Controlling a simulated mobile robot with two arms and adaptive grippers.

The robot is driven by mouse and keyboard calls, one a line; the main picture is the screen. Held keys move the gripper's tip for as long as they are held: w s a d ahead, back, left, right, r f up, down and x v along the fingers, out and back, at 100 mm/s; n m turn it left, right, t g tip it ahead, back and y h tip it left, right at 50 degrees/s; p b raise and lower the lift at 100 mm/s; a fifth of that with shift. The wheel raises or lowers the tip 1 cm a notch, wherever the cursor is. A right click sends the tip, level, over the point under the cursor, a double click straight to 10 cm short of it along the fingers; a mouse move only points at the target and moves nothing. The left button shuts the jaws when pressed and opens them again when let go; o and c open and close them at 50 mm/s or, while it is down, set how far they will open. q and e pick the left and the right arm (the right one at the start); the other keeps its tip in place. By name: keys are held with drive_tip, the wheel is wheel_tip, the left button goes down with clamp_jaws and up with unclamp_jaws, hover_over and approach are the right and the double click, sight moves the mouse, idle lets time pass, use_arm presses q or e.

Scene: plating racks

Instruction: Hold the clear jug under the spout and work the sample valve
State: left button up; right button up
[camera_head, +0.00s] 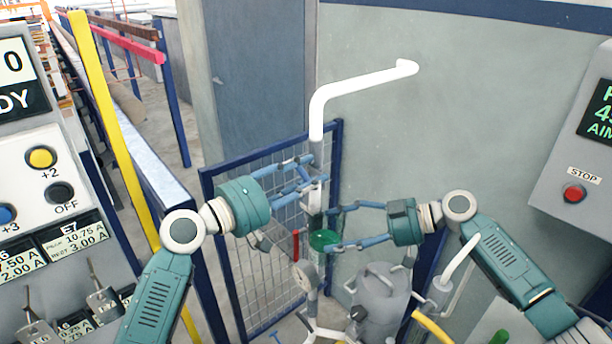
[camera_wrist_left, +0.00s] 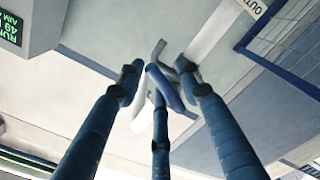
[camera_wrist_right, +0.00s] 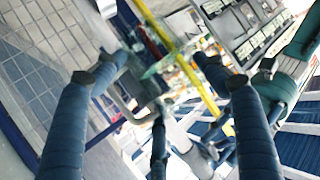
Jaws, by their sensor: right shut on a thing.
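The clear, green-tinted jug (camera_head: 322,241) is between the fingers of my right gripper (camera_head: 335,228), which is shut on it beside the upright pipe. In the right wrist view the jug (camera_wrist_right: 160,66) shows as a see-through greenish shape between the fingertips. My left gripper (camera_head: 312,172) is higher, at the pale valve part (camera_head: 313,192) on the pipe. Its fingers are apart there, and I cannot tell whether they touch it. In the left wrist view a white-grey piece (camera_wrist_left: 142,120) lies beyond the fingertips. The spout and the valve handle are hard to make out behind the fingers.
A white bent pipe (camera_head: 335,88) rises above my grippers. A blue-framed mesh panel (camera_head: 245,250) stands behind them. A grey vessel (camera_head: 382,300) is below my right gripper. A control panel (camera_head: 40,170) is at left, and a stop box (camera_head: 575,150) at right.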

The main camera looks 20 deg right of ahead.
use_arm(q)
drive_tip(key=shift+c, duration=0.2)
use_arm(e)
drive_tip(key=shift+r, duration=0.1)
use_arm(q)
clamp_jaws()
drive_tip(key=shift+s+r+n, duration=0.1)
drive_tip(key=shift+r+n, duration=0.3)
drive_tip(key=shift+n, duration=0.8)
drive_tip(key=n, duration=0.3)
drive_tip(key=shift+r, duration=0.35)
drive_tip(key=shift+o, duration=0.2)
unclamp_jaws()
drive_tip(key=v, duration=1.2)
